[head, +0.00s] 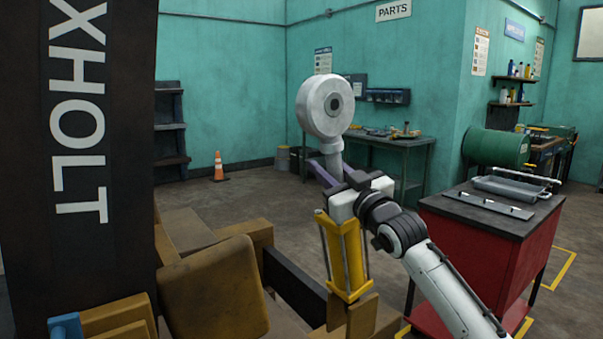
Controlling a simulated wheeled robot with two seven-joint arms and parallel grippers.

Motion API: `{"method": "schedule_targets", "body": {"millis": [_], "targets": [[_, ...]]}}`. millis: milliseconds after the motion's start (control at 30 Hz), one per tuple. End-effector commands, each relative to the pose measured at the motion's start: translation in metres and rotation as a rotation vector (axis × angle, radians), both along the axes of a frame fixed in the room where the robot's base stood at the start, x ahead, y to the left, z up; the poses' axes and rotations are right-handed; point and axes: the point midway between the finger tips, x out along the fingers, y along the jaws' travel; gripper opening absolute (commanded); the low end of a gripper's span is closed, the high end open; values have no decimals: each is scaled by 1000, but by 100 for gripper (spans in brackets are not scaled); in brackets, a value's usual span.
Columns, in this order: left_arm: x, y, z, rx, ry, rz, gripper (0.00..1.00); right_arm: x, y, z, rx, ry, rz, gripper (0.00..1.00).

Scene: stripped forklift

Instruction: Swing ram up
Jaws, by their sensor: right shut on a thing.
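The ram stands nearly upright right of the middle. Its yellow barrel (345,262) is at the bottom, and a silver rod (333,158) leads up to a large round silver eye (325,106) at the top. My right gripper (338,180) is shut on the ram around the rod, just below the eye. The white gripper body hides the part between rod and barrel. The ram's lower end meets a yellow-brown block (365,318) on the forklift. My left gripper is not in view.
The dark forklift mast (78,240) with white lettering fills the left. Worn yellow forklift body parts (212,290) lie beside it. A red cabinet (480,255) with a tray on top stands right. A workbench (390,142) and orange cone (219,167) are further back; open floor lies between.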

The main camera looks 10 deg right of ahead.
Motion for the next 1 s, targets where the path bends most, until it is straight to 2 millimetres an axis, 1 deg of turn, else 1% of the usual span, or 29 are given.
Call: {"method": "schedule_targets", "body": {"millis": [33,367,400,467,500,867,1000], "targets": [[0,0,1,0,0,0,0,1,-9,9,10,-11,-11,0],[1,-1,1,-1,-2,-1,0,2,-11,8,11,-7,-13,0],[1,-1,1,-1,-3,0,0,2,-11,7,11,-6,-13,26],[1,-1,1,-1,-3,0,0,2,-10,7,9,-6,-12,37],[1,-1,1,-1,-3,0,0,2,-10,7,9,-5,-12,43],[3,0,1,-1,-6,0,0,1,-7,2,6,0,-8,43],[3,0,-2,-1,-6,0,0,-7,-10,-1,5,-1,-8,43]]}}
